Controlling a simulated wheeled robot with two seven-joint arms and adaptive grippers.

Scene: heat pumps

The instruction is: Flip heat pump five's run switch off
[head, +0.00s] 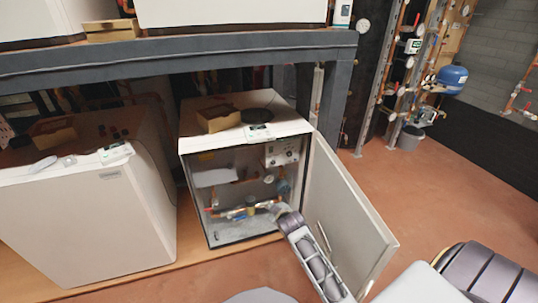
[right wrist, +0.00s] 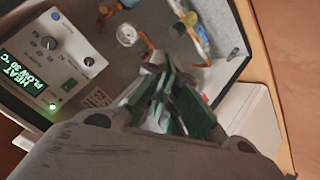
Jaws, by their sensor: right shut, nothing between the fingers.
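An open white heat pump cabinet (head: 245,130) stands under the dark shelf, its door (head: 345,215) swung out to the right. I cannot read a number on it. Inside, at the upper right, is a light control panel (head: 282,152). In the right wrist view the panel (right wrist: 62,72) has a lit green display (right wrist: 24,73), several small knobs or switches and a glowing green lamp (right wrist: 52,106). I cannot tell which is the run switch. My right gripper (head: 279,210) is shut and empty, low in the cabinet opening, apart from the panel. It also shows in the right wrist view (right wrist: 165,90). My left gripper is not in view.
Copper pipes, valves and a gauge (right wrist: 127,34) lie behind the right gripper. The open door stands close to the right of my right arm. Another closed white unit (head: 95,215) is at the left. The red floor (head: 440,195) at the right is mostly clear.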

